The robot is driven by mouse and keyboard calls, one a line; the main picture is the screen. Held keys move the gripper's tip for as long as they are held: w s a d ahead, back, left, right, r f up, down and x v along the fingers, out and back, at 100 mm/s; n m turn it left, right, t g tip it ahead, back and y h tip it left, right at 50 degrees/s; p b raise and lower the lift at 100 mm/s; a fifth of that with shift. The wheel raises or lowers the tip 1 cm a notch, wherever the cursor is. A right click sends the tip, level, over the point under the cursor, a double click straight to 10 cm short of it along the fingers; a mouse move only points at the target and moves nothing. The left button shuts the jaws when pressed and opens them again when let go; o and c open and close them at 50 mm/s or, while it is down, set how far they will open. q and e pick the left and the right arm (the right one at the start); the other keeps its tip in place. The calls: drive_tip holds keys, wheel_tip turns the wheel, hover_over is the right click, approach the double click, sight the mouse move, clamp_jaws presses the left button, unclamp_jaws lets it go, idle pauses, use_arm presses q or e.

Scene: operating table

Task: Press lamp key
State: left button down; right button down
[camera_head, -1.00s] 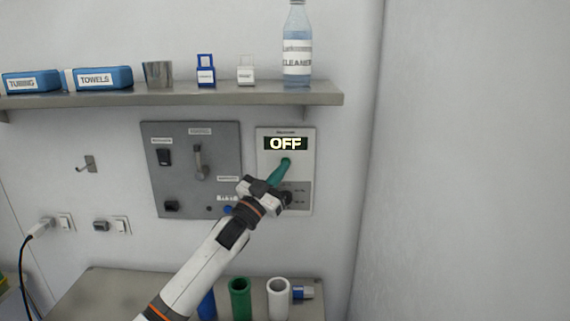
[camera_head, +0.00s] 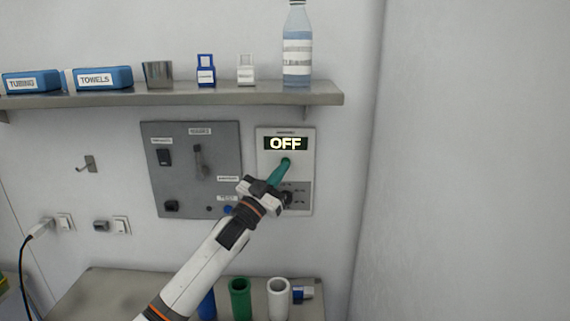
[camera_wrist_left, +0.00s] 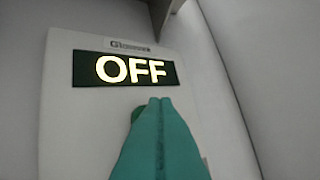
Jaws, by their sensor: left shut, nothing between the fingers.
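The lamp panel (camera_head: 303,172) is a pale box on the wall under the shelf, with a black display (camera_head: 286,144) that reads OFF. The display also shows large in the left wrist view (camera_wrist_left: 125,70). My left gripper (camera_head: 286,162) is shut and empty, its teal fingertips in front of the panel just below the display. My right gripper is not in view.
A grey panel (camera_head: 224,168) with switches and a lever is left of the lamp panel. The shelf (camera_head: 200,97) above holds bins, a cup and a bottle (camera_head: 297,55). Below, a bench (camera_head: 90,300) carries blue, green (camera_head: 240,300) and white tubes. The right wall is bare.

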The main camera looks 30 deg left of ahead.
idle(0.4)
use_arm(q)
drive_tip(key=shift+w+a, duration=0.2)
drive_tip(key=shift+w, duration=0.2)
idle(0.4)
drive_tip(key=shift+s+d, duration=0.2)
drive_tip(key=shift+s, duration=0.25)
drive_tip(key=s+d, duration=0.1)
drive_tip(key=s+p, duration=0.1)
drive_tip(key=s, duration=0.1)
drive_tip(key=s+d+p, duration=0.1)
drive_tip(key=s, duration=0.1)
drive_tip(key=shift+s+d, duration=0.2)
drive_tip(key=shift+d, duration=0.1)
